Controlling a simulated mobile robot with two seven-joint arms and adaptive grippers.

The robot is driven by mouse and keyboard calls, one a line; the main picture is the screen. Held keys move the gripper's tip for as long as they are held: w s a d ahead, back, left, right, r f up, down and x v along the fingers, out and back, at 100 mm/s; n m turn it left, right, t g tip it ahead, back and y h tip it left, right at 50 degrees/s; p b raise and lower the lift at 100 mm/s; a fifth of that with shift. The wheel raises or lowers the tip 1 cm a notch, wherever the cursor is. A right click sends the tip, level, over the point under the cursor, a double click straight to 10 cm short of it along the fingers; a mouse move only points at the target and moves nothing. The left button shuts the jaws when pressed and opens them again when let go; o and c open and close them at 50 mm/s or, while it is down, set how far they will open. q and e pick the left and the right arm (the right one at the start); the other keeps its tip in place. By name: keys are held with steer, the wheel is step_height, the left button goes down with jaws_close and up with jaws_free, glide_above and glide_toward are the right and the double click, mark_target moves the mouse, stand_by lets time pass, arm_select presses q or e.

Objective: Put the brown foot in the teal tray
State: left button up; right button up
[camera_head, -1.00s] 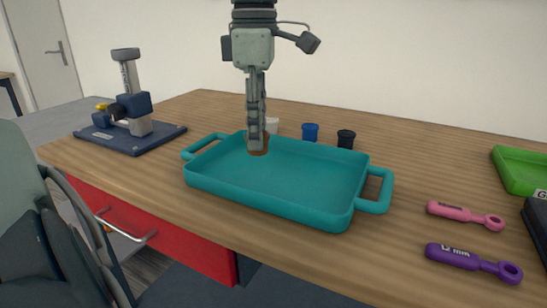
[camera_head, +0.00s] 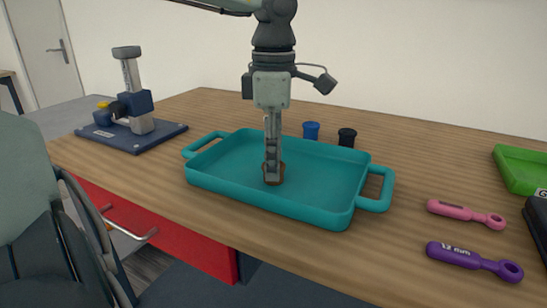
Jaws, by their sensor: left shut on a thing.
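The teal tray (camera_head: 340,213) stands on the wooden table, with a handle at each end. My left gripper (camera_head: 273,176) points straight down into the tray, over its middle. It is shut on the brown foot (camera_head: 281,174), of which only a small part shows around the fingertips. The foot is low inside the tray; I cannot tell whether it touches the tray floor. My right gripper is not in view.
A blue cup (camera_head: 311,131) and a black cup (camera_head: 347,137) stand behind the tray. A blue-based fixture (camera_head: 132,135) stands at the left. A pink wrench (camera_head: 465,213), a purple wrench (camera_head: 473,261) and a green tray (camera_head: 520,175) are at the right.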

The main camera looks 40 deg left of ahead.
arm_select(q)
steer(key=o, duration=1)
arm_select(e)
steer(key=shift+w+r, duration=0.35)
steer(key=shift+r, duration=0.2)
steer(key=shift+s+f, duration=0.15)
arm_select(q)
steer(key=shift+r, duration=0.25)
step_height(320, 180, up, 12)
steer(key=shift+f+p, duration=0.1)
steer(key=shift+p, duration=0.35)
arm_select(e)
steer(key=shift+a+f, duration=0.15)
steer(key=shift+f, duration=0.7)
